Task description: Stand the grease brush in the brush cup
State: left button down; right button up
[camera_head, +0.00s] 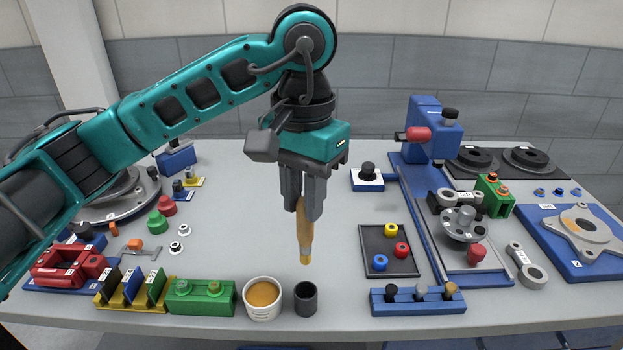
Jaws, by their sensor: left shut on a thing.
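My left gripper (304,204) is shut on the grease brush (304,236), which has a yellow-brown handle. The brush hangs close to upright below the fingers, with a pale band and a yellowish tip at its lower end. The brush cup (306,299) is a small dark grey cylinder near the table's front edge. In the picture the brush tip is just above and behind the cup, apart from it. A white tub of orange-brown grease (263,299) stands close to the left of the cup. My right gripper is not in view.
A green block (200,298) stands left of the tub. A blue rack with knobs (417,301) is right of the cup. The table (235,235) is clear behind the tub and around the brush.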

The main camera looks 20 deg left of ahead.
pick_arm(q)
jog(key=shift+s+f, duration=0.15)
jog(key=shift+f, duration=0.2)
jog(key=shift+f+b, duration=0.3)
jog(key=shift+b, duration=0.15)
jog(key=shift+f+b, duration=0.9)
jog(key=shift+f, duration=0.65)
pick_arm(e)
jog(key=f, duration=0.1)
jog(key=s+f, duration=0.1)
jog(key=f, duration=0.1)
pick_arm(q)
jog(key=shift+b, duration=0.6)
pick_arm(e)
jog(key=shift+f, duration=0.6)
